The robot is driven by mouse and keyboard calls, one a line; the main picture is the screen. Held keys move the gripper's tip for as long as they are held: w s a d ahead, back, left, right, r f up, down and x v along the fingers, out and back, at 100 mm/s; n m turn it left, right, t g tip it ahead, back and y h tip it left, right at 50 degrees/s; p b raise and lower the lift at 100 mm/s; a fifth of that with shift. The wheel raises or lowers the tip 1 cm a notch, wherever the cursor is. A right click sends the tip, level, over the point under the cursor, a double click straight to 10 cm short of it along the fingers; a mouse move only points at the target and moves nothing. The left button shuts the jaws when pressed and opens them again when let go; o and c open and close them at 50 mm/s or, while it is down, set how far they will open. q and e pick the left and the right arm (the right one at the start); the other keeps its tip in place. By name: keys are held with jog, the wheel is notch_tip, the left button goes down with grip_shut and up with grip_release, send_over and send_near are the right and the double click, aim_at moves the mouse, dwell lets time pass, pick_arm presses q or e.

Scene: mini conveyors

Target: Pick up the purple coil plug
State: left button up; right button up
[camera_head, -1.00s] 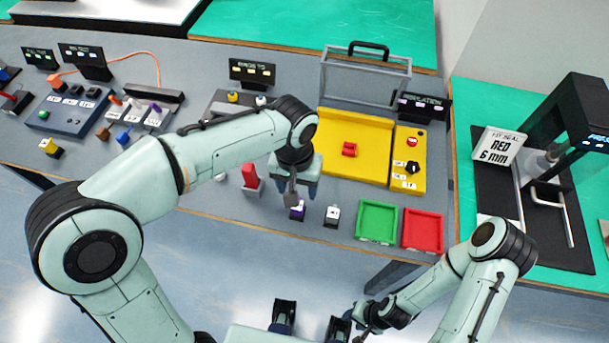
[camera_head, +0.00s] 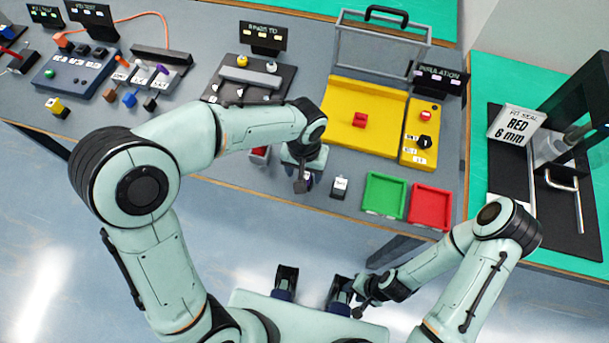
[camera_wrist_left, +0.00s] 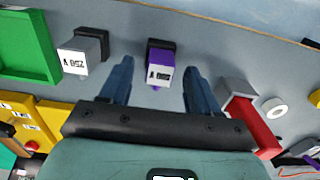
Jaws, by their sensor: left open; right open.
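The purple coil plug (camera_wrist_left: 159,60), with a dark base and a white labelled face, stands on the grey table in the left wrist view. My left gripper (camera_wrist_left: 159,66) is open, with one finger on each side of the plug and gaps between them. In the head view my left gripper (camera_head: 303,183) hangs at the table's front part and hides most of the plug. My right gripper (camera_head: 313,280) is open and empty, low in the head view, away from the table.
A grey-white plug (camera_head: 340,187) stands beside the purple one. The green tray (camera_head: 384,196) and red tray (camera_head: 430,208) lie to the right. A red block-like piece (camera_wrist_left: 250,120) stands close to my left gripper's other side. A yellow station (camera_head: 375,140) is behind.

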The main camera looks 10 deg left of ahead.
pick_arm(q)
jog(key=shift+f, duration=0.75)
jog(key=c, duration=1)
jog(key=shift+c, duration=0.2)
jog(key=shift+r, duration=0.2)
